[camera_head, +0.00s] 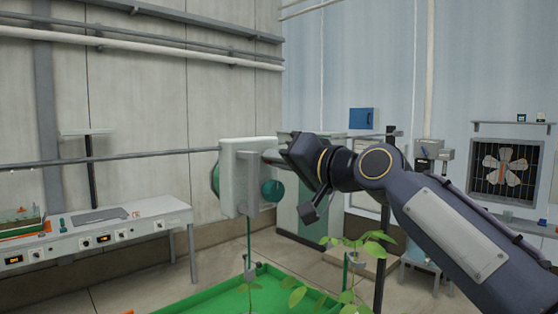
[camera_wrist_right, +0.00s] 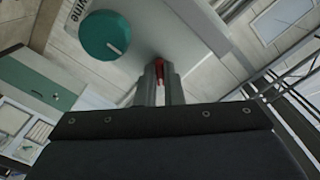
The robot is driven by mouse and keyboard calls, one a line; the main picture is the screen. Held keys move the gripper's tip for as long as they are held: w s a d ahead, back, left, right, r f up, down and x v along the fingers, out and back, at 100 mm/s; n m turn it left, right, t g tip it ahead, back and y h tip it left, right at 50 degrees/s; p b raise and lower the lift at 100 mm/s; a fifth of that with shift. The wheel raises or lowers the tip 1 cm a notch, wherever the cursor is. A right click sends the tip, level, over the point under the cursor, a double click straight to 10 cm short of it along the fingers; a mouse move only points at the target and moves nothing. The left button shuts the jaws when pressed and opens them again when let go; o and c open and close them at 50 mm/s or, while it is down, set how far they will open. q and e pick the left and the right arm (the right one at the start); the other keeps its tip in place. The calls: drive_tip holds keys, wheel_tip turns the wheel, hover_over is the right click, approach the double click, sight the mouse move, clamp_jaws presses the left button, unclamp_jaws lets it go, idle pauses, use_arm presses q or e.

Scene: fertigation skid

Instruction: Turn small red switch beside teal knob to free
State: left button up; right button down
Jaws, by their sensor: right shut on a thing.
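The teal knob (camera_head: 271,190) sits on the side face of a pale box on a post. In the right wrist view the teal knob (camera_wrist_right: 104,35) shows upper left, with a white mark near its rim. The small red switch (camera_wrist_right: 159,70) is beside it, between the fingertips of my right gripper (camera_wrist_right: 160,78). My right gripper (camera_head: 272,158) is shut on the red switch, at the box's face above the knob. The fingers hide most of the switch, so its exact setting cannot be read. My left gripper is in neither view.
The pale box (camera_head: 235,160) stands over a green tray (camera_head: 200,300) with leafy plants (camera_head: 370,245). A white bench (camera_head: 150,208) with instruments is at the left. A fan (camera_head: 503,165) is on the right wall. Open floor lies between bench and tray.

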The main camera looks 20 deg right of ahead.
drive_tip(key=shift+f, duration=0.1)
drive_tip(key=n+b, duration=0.6)
drive_tip(key=n, duration=1.1)
drive_tip(key=shift+d+n+b, duration=0.1)
drive_tip(key=shift+n+b, duration=0.25)
drive_tip(key=shift+n, duration=0.05)
idle(0.4)
drive_tip(key=c, duration=1.6)
unclamp_jaws()
drive_tip(key=shift+o, duration=0.2)
